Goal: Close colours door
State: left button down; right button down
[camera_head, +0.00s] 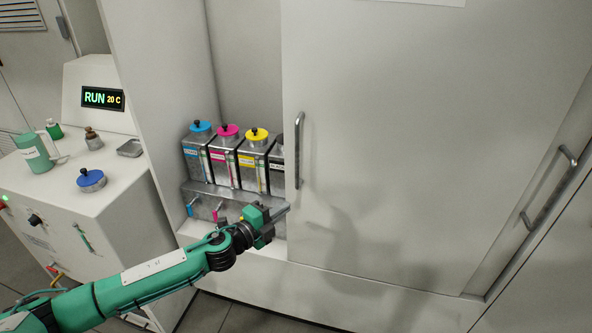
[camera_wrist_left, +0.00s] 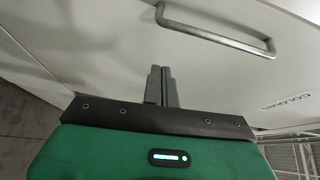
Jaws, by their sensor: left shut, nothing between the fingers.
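The colours door is a large white sliding-looking panel (camera_head: 400,150) with a vertical metal handle (camera_head: 299,150) near its left edge. To its left the cabinet is open and shows colour tanks (camera_head: 228,160) with blue, magenta and yellow caps; another tank is partly hidden by the door edge. My left gripper (camera_head: 284,211) is shut and empty, just below the handle near the door's left edge. In the left wrist view its closed fingers (camera_wrist_left: 161,86) point at the white panel, and the handle (camera_wrist_left: 215,30) is above them, apart. My right gripper is not in view.
A white machine (camera_head: 120,190) at left shows "RUN 20 C" and carries a green jug (camera_head: 34,152), a blue-lidded pot (camera_head: 91,180) and a small tray (camera_head: 130,148). Another metal handle (camera_head: 550,188) is at right. Small taps (camera_head: 217,210) sit below the tanks, near my left gripper.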

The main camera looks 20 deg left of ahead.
aim_at(297, 182)
pick_arm(q)
jog(key=w+d+r+m+p, duration=0.1)
jog(key=w+d+r+p, duration=0.3)
jog(key=w+d, duration=0.3)
jog(key=shift+h, duration=0.3)
jog(key=a, duration=0.1)
jog(key=w+a, duration=0.1)
jog(key=a, duration=0.3)
jog(key=shift+w+a+f, duration=0.15)
jog(key=shift+w+f, duration=0.2)
jog(key=shift+w, duration=0.05)
